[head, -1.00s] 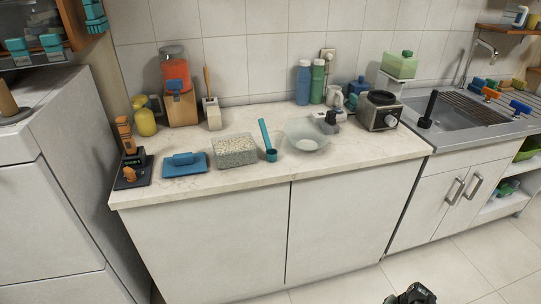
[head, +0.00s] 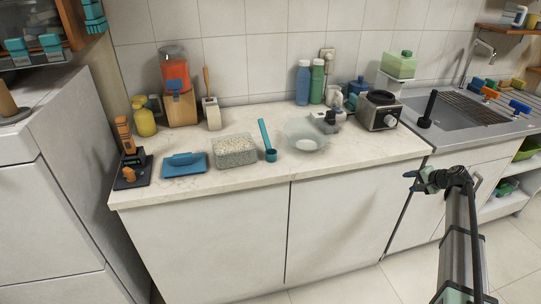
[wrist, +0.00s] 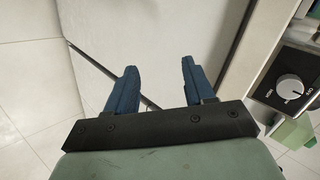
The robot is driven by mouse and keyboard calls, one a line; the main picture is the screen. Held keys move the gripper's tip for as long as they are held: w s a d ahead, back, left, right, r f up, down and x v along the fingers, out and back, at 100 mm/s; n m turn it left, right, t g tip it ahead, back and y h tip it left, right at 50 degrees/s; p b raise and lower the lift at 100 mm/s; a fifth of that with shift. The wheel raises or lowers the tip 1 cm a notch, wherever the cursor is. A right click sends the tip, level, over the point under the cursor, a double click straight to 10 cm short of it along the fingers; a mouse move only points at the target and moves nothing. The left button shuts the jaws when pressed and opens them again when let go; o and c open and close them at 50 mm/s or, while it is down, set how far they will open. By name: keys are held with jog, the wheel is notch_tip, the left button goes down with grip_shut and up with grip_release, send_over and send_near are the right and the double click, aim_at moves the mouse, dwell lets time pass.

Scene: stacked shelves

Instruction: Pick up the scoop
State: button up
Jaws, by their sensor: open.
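The scoop (head: 268,147) is teal, with a long handle and a small round cup. It stands on the counter between a clear box of pale grains (head: 234,152) and a clear glass bowl (head: 309,139), its handle tilted up and back to the left. My gripper (head: 408,181) is in front of the counter's right end, lower than the top and well to the right of the scoop. In the wrist view, its two blue fingers (wrist: 158,84) are apart with nothing between them. The scoop is not in the wrist view.
A blue lid (head: 184,163) lies left of the grain box, beside a black scale-like device (head: 132,172). A grey-black appliance (head: 378,112) stands at the counter's right, before the sink (head: 445,120). The counter front (head: 340,225) lies left of my gripper. Bottles line the back wall.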

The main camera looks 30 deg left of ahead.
jog(key=w+a+r+t+y, duration=0.1)
jog(key=w+a+r, duration=0.2)
jog(key=r, duration=0.5)
jog(key=w+a+r+n, duration=0.1)
jog(key=w+a+r, duration=0.15)
jog(key=r, duration=0.65)
jog(key=w+a+r+t+y, duration=0.1)
jog(key=w+a+r, duration=0.15)
jog(key=r, duration=0.55)
jog(key=n+g+h, duration=0.5)
jog(key=n+h, duration=0.1)
jog(key=n, duration=0.8)
send_over(265, 134)
jog(key=s+d, duration=0.3)
jog(key=d, duration=0.1)
jog(key=x, duration=0.8)
jog(key=shift+w+f, duration=0.1)
jog(key=shift+f, duration=0.05)
jog(key=shift+a+x, duration=0.1)
jog(key=shift+x, duration=1.2)
jog(key=shift+a+x, duration=0.15)
jog(key=shift+x, duration=1.1)
jog(key=shift+c, duration=0.4)
